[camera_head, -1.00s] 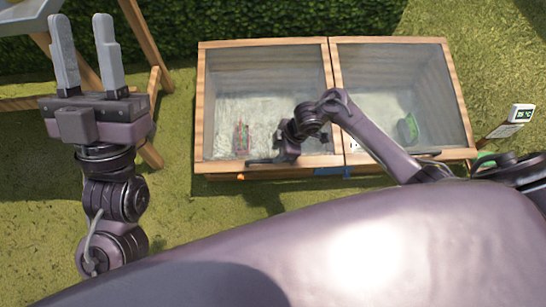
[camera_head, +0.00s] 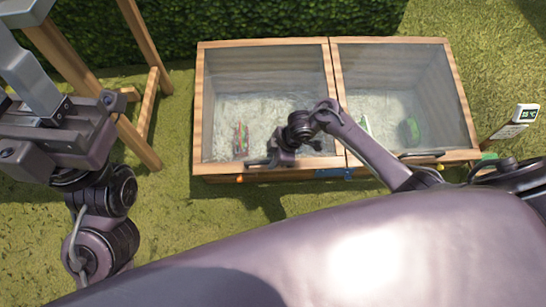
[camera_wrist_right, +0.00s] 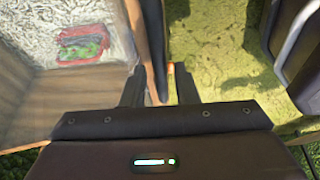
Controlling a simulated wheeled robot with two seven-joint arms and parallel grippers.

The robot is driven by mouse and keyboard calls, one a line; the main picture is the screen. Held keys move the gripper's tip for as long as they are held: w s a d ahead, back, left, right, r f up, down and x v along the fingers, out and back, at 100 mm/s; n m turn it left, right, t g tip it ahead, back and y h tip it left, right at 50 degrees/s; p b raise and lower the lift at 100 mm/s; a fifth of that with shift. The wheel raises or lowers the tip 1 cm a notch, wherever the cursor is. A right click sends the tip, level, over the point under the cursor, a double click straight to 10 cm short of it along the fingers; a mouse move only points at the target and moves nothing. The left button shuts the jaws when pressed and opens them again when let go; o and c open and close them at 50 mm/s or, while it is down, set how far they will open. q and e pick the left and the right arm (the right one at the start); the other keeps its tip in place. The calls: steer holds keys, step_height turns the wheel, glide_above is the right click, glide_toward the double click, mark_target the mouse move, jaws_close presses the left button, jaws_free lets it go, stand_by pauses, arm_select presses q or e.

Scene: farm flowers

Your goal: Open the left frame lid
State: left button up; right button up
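The left frame lid (camera_head: 331,97) is a glass pane in a wooden border, lying closed over the left half of the wooden cold frame. My right gripper (camera_head: 258,163) is at its front edge. In the right wrist view, the fingers of my right gripper (camera_wrist_right: 159,92) stand apart. A dark bar (camera_wrist_right: 152,45) along the wooden edge runs down between them, with a small orange piece beside it. I cannot tell whether the fingers touch the bar. My left gripper (camera_head: 20,88) is at the far left, away from the lid, open and partly cut off.
The right frame lid (camera_head: 393,41) lies closed beside the left one, with a dark front handle (camera_head: 420,155). A thermometer sign (camera_head: 523,113) stands to the right. A wooden stand (camera_head: 148,110) rises at the left, near my left arm. A hedge (camera_head: 240,18) runs behind.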

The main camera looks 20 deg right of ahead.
jaws_close()
steer(key=shift+r, duration=0.1)
